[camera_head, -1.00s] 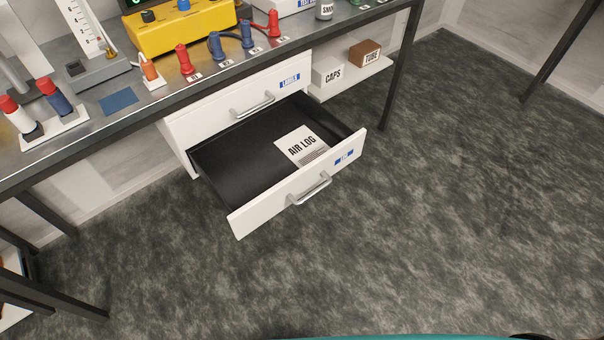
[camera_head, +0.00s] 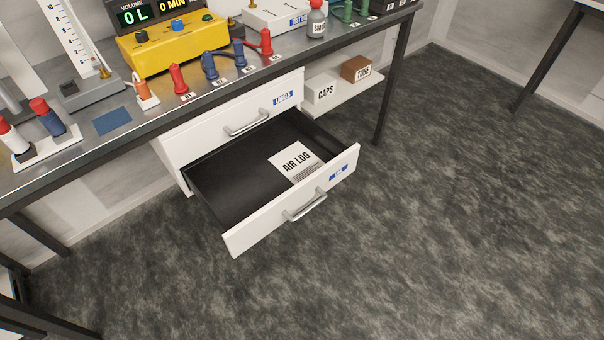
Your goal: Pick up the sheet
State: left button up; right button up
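The sheet (camera_head: 294,161) is white paper with "AIR LOG" in black print and smaller lines below. It lies flat inside the open lower drawer (camera_head: 300,205), toward its right side. The drawer is white outside with a dark inside, a metal handle (camera_head: 306,205) and a blue label on its front. Apart from the sheet, the visible part of the drawer looks empty. Neither of my grippers shows in the head view.
A shut drawer (camera_head: 205,132) sits above the open one, under the metal bench top. Its handle (camera_head: 247,125) juts out. A shelf with CAPS (camera_head: 322,91) and TUBE (camera_head: 357,69) boxes is to the right. A dark bench leg (camera_head: 394,85) stands nearby. The carpet in front is clear.

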aim_at(296, 161)
jog(key=u, duration=1.9)
jog(key=z, duration=2.05)
jog(key=i+l+z, duration=0.1)
jog(key=i+l, duration=0.15)
jog(key=l, duration=0.15)
jog(key=i+l+z, duration=0.1)
jog(key=i+l, duration=0.2)
jog(key=l, duration=0.05)
